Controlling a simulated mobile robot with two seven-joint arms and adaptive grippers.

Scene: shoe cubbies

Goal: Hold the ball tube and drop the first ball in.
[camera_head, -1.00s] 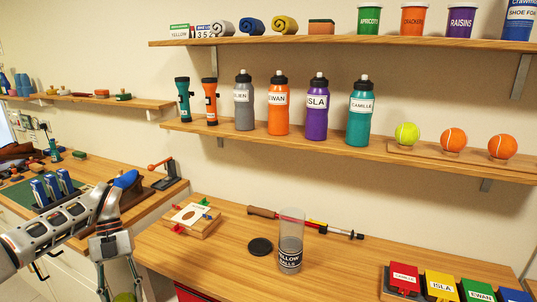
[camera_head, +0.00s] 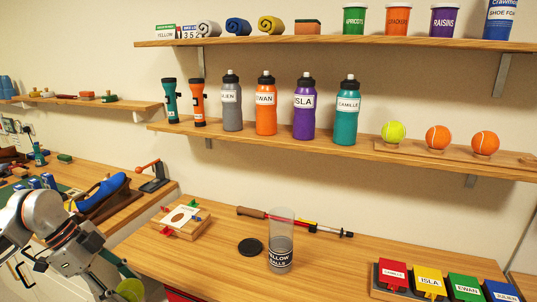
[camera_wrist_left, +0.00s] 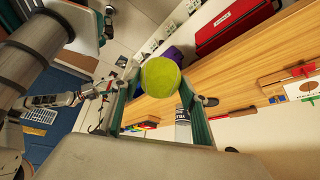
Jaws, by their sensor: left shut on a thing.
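The ball tube (camera_head: 281,228) is clear and open-topped, with a dark label reading yellow balls. It stands upright on the workbench, apart from my left gripper. My left gripper (camera_wrist_left: 160,92) is shut on a yellow-green ball (camera_wrist_left: 160,77), held between its two fingertips. The ball also shows at the bottom left edge of the head view (camera_head: 130,290), low and left of the tube. Another arm of mine with a gripper (camera_wrist_left: 95,92) shows at the left of the wrist view; its fingers are too small to judge.
A black disc lid (camera_head: 250,247) lies left of the tube. Colored labelled boxes (camera_head: 440,283) stand at front right. Another yellow ball (camera_head: 393,132) and two orange ones sit on the shelf.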

